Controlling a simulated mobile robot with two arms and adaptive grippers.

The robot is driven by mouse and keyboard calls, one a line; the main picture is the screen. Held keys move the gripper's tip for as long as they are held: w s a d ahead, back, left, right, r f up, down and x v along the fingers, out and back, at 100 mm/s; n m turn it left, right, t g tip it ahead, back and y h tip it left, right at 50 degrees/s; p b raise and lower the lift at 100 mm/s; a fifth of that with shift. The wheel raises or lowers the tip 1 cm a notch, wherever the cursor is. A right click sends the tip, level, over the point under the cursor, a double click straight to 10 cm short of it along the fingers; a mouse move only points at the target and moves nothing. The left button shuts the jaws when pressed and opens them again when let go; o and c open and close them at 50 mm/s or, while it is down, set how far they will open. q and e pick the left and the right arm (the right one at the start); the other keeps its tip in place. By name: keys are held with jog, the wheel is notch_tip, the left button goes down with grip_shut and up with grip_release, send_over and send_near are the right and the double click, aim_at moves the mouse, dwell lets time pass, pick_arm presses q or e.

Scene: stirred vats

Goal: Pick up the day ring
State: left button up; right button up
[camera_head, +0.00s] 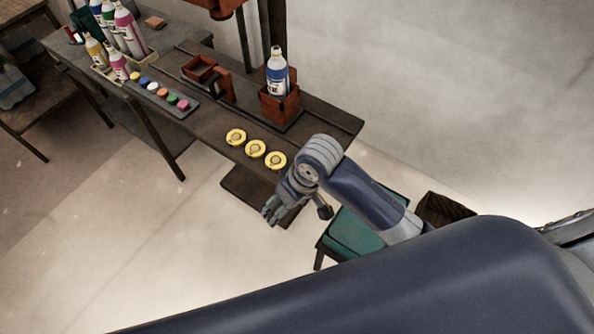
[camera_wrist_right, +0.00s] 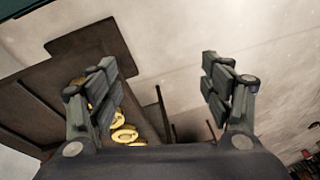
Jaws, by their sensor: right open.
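Three yellow rings lie in a row on the front edge of the dark bench: a left one (camera_head: 236,137), a middle one (camera_head: 255,149) and a right one (camera_head: 276,160). I cannot tell which is the day ring. My right gripper (camera_head: 272,211) is below and in front of the right ring, apart from the bench top. In the right wrist view my right gripper (camera_wrist_right: 160,72) is open with nothing between its fingers. Yellow rings (camera_wrist_right: 124,135) show there beside the left finger, which partly hides them. My left gripper is not in view.
A bottle (camera_head: 277,72) stands in a red-brown holder (camera_head: 279,106) behind the rings. A strip of coloured caps (camera_head: 163,93) and a crate of bottles (camera_head: 125,71) are farther left. A green-topped stool (camera_head: 352,232) stands beneath my right arm. Floor in front is clear.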

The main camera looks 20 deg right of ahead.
jog(key=w+d+r+g+h, duration=0.1)
jog(key=w+d+r, duration=0.15)
jog(key=w, duration=0.35)
jog(key=w+d+r+g+h, duration=0.1)
jog(key=w+d+h, duration=0.1)
jog(key=w+d, duration=0.25)
jog(key=shift+m, duration=0.4)
jog(key=f, duration=0.2)
jog(key=f+p, duration=0.1)
jog(key=f, duration=0.1)
jog(key=shift+w+a, duration=0.15)
jog(key=shift+w, duration=0.25)
jog(key=f, duration=0.2)
jog(key=f+p, duration=0.1)
jog(key=f, duration=0.1)
jog(key=shift+d+f, duration=0.2)
jog(key=shift+f, duration=0.6)
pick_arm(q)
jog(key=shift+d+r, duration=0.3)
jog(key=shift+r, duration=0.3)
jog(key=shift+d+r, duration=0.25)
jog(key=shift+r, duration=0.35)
pick_arm(e)
jog(key=c, duration=0.8)
